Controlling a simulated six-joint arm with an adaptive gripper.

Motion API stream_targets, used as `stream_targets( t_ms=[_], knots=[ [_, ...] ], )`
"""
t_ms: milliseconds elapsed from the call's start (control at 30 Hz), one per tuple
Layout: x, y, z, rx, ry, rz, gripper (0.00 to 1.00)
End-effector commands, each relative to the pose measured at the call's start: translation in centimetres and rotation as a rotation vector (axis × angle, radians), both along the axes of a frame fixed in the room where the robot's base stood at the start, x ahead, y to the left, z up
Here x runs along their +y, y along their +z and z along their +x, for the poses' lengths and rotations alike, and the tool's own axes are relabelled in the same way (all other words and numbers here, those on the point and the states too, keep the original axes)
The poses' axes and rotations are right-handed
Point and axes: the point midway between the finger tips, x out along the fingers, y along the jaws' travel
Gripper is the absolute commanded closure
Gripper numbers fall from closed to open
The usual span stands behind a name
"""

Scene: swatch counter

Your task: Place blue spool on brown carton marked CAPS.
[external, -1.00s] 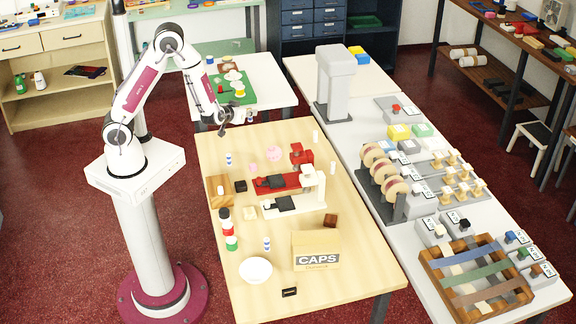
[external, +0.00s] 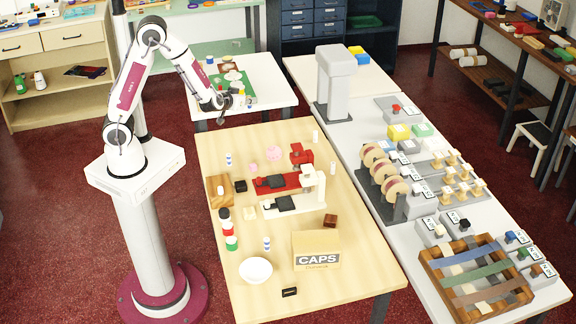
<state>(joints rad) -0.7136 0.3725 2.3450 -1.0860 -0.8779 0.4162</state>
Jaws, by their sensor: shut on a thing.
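The brown carton marked CAPS (external: 316,252) stands upright on the wooden table toward its front right, its label facing the camera. My gripper (external: 221,108) is high above the far left end of the table, well away from the carton. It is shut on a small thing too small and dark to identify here. Two small white pieces with blue bands stand on the table, one at the far left (external: 228,159) and one left of the carton (external: 267,243). I cannot tell whether either is the blue spool.
Black, red and green pieces (external: 227,230) line the left edge. A red machine (external: 283,183) and a white one (external: 294,204) fill the table's middle. A dark brown block (external: 330,221) sits behind the carton.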

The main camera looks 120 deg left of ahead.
Motion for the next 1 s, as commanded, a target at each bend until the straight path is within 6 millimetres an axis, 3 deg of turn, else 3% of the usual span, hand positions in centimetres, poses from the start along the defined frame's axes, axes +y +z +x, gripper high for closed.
stream_targets(
  t_ms=[133,667,1000],
  knots=[
    [0.0,2.8,0.1,-0.006,0.001,0.004,0.97],
    [0.0,8.1,0.0,-0.002,0.0,0.002,0.97],
    [-1.0,8.0,5.5,0.001,-0.099,-0.008,0.97]
  ],
)
